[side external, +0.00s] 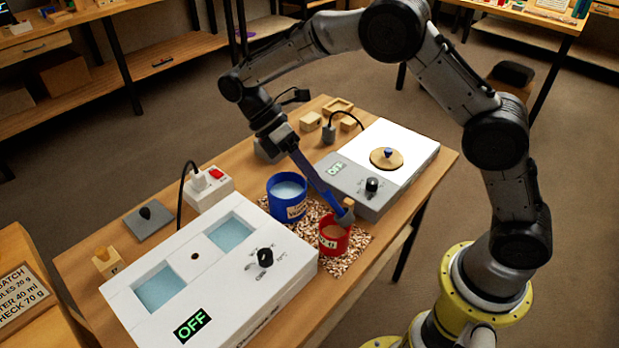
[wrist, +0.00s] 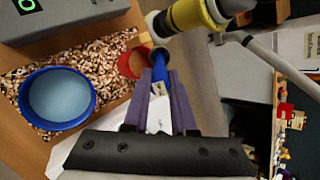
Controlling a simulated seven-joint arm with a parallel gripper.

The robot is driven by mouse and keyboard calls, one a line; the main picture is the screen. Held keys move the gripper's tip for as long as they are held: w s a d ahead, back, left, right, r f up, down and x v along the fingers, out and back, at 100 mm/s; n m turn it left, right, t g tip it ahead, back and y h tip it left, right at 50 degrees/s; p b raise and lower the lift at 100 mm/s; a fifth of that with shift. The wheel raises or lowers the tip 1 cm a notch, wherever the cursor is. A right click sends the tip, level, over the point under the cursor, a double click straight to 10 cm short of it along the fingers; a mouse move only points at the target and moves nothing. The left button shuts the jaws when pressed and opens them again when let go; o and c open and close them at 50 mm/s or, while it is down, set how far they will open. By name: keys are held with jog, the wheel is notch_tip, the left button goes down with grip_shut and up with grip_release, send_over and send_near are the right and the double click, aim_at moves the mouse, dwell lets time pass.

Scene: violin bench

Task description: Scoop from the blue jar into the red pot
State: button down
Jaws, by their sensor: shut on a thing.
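The blue jar (side external: 287,208) stands upright on the bench, holding something pale blue; in the wrist view it is at left (wrist: 27,112). The red pot (side external: 333,245) stands near the bench's front edge with brown contents; part of its rim shows in the wrist view (wrist: 124,64). My gripper (wrist: 161,92) is shut on a long blue scoop (side external: 318,181), tilted down to the right. The scoop's far end (side external: 343,217) is at or over the red pot's rim. I cannot tell if it touches, or what it carries.
Wood shavings (side external: 306,225) lie around jar and pot. A white two-well device (side external: 205,270) reading OFF stands at left. A hot plate (side external: 395,150) with a wooden disc, also reading OFF, is behind right. A power strip (side external: 208,190) and small wooden blocks (side external: 311,121) stand farther back.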

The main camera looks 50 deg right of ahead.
jog(key=shift+s+d+r+t+y, duration=0.2)
jog(key=shift+s+r+t, duration=0.35)
jog(key=shift+t, duration=0.4)
jog(key=shift+s+d+r+t+y, duration=0.2)
jog(key=shift+s+r+t, duration=0.15)
jog(key=shift+s+t, duration=0.5)
jog(key=s+t, duration=0.2)
jog(key=t, duration=0.1)
jog(key=s+r+t+y, duration=0.1)
jog(key=shift+s+d+r, duration=0.1)
jog(key=shift+s+d, duration=0.1)
jog(key=shift+d, duration=0.15)
jog(key=shift+r+t, duration=0.3)
jog(key=shift+r, duration=1.45)
